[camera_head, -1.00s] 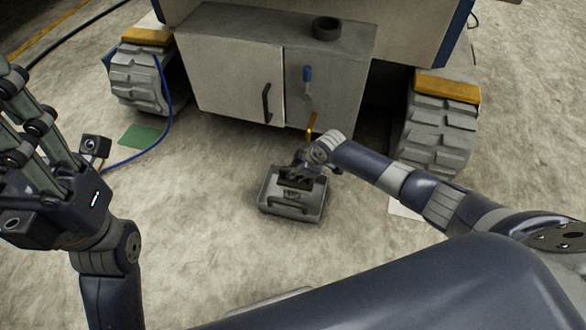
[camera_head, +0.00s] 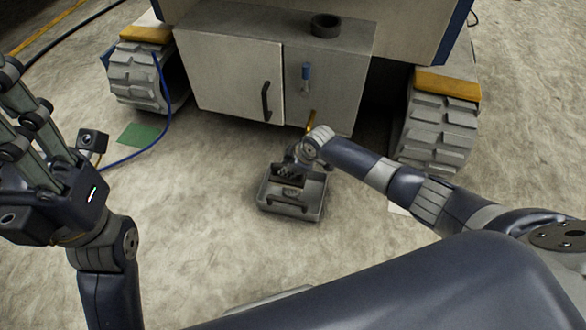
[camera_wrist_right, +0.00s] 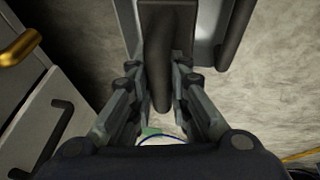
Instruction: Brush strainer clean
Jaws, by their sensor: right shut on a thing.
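My right gripper (camera_wrist_right: 160,95) is shut on the dark handle of a tool (camera_wrist_right: 162,60). The tool's wider grey head is at the top of the right wrist view; I cannot tell for sure whether it is the brush. In the head view this gripper (camera_head: 293,172) is over a grey open tray (camera_head: 266,198) on the floor. A small grey part shows inside the tray, and I cannot tell whether it is the strainer or the held tool. My left gripper (camera_head: 22,120) is open and empty, raised at the left, far from the tray.
A black ring (camera_head: 325,25) lies on top. A green sheet (camera_head: 141,134) and blue cable lie left.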

